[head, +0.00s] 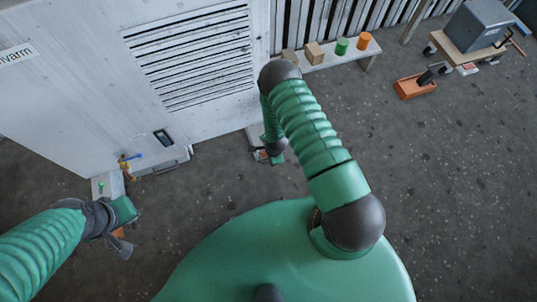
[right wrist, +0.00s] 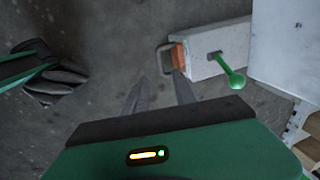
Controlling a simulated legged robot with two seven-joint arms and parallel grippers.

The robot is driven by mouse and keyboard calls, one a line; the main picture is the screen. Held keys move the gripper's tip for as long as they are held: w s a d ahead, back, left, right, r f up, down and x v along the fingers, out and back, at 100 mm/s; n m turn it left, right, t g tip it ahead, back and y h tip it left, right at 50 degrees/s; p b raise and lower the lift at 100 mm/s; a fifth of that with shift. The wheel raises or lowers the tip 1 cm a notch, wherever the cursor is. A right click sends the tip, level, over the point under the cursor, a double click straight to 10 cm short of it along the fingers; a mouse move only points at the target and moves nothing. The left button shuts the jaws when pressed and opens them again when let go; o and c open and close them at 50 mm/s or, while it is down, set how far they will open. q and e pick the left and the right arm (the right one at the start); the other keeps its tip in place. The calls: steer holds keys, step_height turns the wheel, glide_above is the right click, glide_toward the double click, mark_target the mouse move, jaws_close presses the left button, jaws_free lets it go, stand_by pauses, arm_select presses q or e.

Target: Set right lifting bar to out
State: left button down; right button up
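The right lifting bar (right wrist: 207,68) shows in the right wrist view as a pale box-shaped beam beside the white housing (right wrist: 290,48). A green lever with a ball knob (right wrist: 236,80) comes out of a slot in it. Its left end has an orange part and a metal loop (right wrist: 166,58). My right gripper (right wrist: 160,90) is open and empty, its fingertips just below that end and left of the knob. In the head view my right arm hides most of this bar (head: 254,132). My left gripper (head: 112,226) is low at the left; its fingers are unclear.
The blower housing (head: 90,80) with its louvres fills the upper left. A bench (head: 325,57) with small blocks and a cart (head: 465,50) stand behind.

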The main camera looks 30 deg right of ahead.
steer(key=f+b, duration=0.1)
steer(key=f, duration=0.2)
steer(key=w+f+b, duration=0.1)
steer(key=f+b, duration=0.1)
steer(key=f, duration=0.2)
steer(key=shift+w+d+f, duration=0.15)
steer(key=shift+w, duration=0.05)
jaws_close()
stand_by(1.0)
